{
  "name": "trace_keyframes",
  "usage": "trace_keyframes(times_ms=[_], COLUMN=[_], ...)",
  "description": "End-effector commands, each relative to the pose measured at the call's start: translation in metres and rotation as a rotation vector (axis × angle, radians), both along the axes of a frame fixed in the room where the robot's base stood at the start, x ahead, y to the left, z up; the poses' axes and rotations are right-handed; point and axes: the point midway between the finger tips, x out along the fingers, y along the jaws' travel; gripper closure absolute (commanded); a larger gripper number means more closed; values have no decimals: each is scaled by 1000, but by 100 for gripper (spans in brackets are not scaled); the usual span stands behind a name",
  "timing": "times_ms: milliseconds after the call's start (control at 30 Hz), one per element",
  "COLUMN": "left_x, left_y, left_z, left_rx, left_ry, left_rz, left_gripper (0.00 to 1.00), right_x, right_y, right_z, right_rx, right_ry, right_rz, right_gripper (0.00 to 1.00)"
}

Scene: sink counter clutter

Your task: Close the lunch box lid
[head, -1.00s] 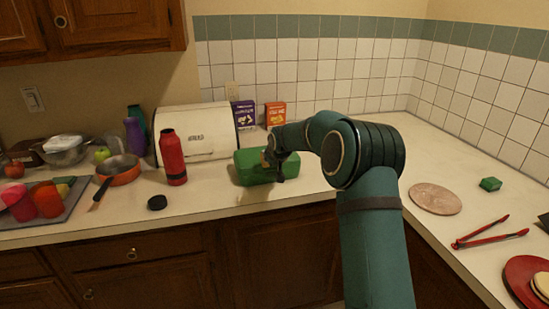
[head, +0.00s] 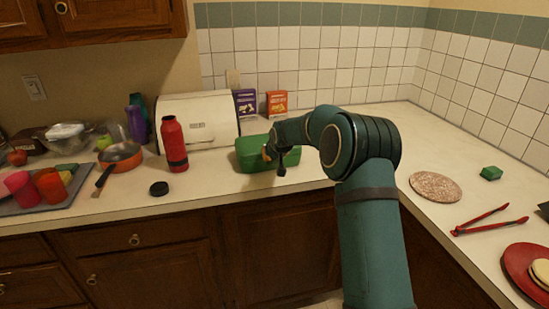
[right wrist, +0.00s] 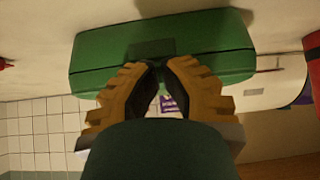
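The green lunch box (head: 249,157) stands on the counter in front of the white bread box. Its lid looks down on its base, with a thin seam between them in the right wrist view (right wrist: 205,68). I cannot tell whether it is latched. My right gripper (head: 274,164) is at the front of the lunch box and hides part of it. In the right wrist view the gripper's fingertips (right wrist: 163,64) meet at the box's edge, with nothing seen held between them. I cannot tell whether they touch the box. My left gripper is not in view.
A red bottle (head: 173,143) and a black lid (head: 159,188) stand left of the lunch box. The bread box (head: 205,108) and two small cartons, purple (head: 245,103) and orange (head: 277,103), are behind. A round board (head: 435,186) and red tongs (head: 488,221) lie right.

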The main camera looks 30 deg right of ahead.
Motion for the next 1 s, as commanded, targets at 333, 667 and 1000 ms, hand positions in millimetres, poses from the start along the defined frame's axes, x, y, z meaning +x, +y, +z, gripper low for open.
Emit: trace_keyframes(times_ms=[333, 667, 1000], left_x=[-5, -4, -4], left_y=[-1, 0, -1], left_z=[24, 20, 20], left_rx=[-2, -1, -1], left_ry=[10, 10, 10], left_rz=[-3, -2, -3], left_gripper=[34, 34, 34], right_x=[-12, -61, -93], right_y=[2, 15, 24], right_z=[39, 19, 7], right_rx=[0, 0, 0], right_ry=[1, 1, -1], right_rz=[1, 1, 1], right_gripper=[100, 100, 100])
